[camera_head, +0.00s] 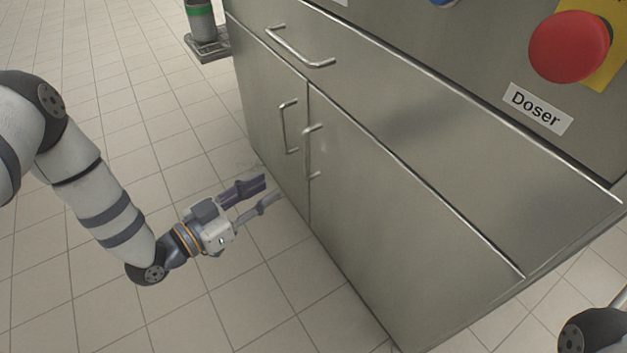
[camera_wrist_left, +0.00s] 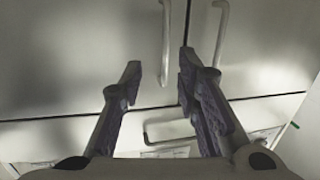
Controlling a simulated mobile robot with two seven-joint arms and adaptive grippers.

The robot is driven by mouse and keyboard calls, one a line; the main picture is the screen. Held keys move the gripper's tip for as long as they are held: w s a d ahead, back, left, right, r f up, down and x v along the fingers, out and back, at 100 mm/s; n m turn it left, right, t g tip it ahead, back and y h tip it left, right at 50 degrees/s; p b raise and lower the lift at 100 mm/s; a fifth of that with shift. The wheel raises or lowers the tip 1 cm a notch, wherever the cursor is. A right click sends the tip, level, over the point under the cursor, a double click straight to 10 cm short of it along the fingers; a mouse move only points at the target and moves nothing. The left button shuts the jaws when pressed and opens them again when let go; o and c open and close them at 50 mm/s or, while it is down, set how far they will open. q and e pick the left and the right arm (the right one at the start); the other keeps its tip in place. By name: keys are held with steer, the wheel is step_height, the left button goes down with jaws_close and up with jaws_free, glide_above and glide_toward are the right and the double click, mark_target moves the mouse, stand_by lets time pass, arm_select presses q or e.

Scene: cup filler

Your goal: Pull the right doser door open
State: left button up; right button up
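The doser cabinet's right door (camera_head: 375,225) is shut, flush with the left door (camera_head: 265,110). Its metal handle (camera_head: 308,152) stands upright beside the seam; it also shows in the left wrist view (camera_wrist_left: 165,40). My left gripper (camera_head: 271,189) is open and empty, low in front of the doors, with its fingers pointing at the cabinet. In the left wrist view, the right door's handle appears between the two spread fingers (camera_wrist_left: 160,62), apparently farther off and not touched. My right gripper is out of view.
The left door's handle (camera_head: 288,127) is close by the right one. A drawer handle (camera_head: 300,48) sits above the doors. A red button (camera_head: 570,46) and a "Doser" label (camera_head: 538,108) are on top.

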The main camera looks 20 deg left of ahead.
arm_select(q)
steer(key=w, duration=0.2)
steer(key=b, duration=0.3)
glide_above(306, 175)
steer(key=shift+a+r+m+t+h, duration=0.3)
steer(key=shift+r, duration=0.05)
steer(key=shift+w+d+r, duration=0.15)
steer(key=shift+w+d, duration=0.05)
steer(key=shift+w, duration=0.1)
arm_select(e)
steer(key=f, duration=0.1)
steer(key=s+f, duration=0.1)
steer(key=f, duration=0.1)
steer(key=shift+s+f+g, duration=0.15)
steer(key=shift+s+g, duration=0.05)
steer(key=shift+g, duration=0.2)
arm_select(q)
steer(key=shift+c, duration=0.4)
jaws_close()
